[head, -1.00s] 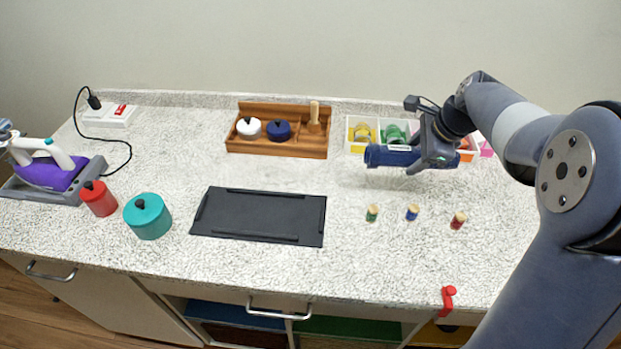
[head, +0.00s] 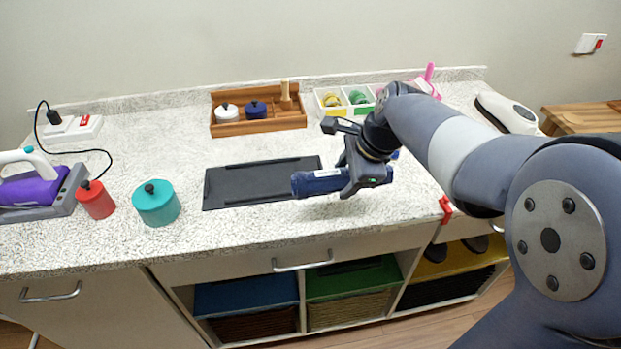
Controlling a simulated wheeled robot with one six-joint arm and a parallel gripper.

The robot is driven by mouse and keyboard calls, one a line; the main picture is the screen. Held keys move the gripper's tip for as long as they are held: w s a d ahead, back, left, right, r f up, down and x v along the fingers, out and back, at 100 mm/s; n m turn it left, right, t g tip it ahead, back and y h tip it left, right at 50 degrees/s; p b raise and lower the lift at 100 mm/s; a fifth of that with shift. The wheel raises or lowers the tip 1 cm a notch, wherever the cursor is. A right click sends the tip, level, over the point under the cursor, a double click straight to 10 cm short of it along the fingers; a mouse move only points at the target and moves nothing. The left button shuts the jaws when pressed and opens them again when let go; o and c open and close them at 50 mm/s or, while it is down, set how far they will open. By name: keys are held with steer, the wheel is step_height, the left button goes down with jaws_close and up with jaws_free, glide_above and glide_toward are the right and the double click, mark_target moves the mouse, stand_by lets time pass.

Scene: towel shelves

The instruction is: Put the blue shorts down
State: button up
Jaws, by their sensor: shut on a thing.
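The blue shorts (head: 316,184) show as a dark blue roll, lying sideways in the jaws of my gripper (head: 350,178). My gripper is shut on them; one end sticks out to the left and a little shows to the right. They are in the air in front of the right part of the black tray (head: 240,185), over the counter's front area. The fingertips are partly hidden by the gripper body and the roll.
Below the counter are open compartments with a blue (head: 238,297), a green (head: 345,280) and a yellow (head: 450,258) top surface. A teal pot (head: 156,204) and red canister (head: 96,201) stand left. A wooden tray (head: 258,128) and white divided box (head: 330,108) stand at the back.

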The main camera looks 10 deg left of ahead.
step_height(320, 180, down, 8)
steer(key=shift+r, duration=0.2)
steer(key=shift+b, duration=0.3)
steer(key=shift+f, duration=0.15)
steer(key=o, duration=1.1)
steer(key=shift+o, duration=0.2)
steer(key=v, duration=1.2)
steer(key=shift+p, duration=0.35)
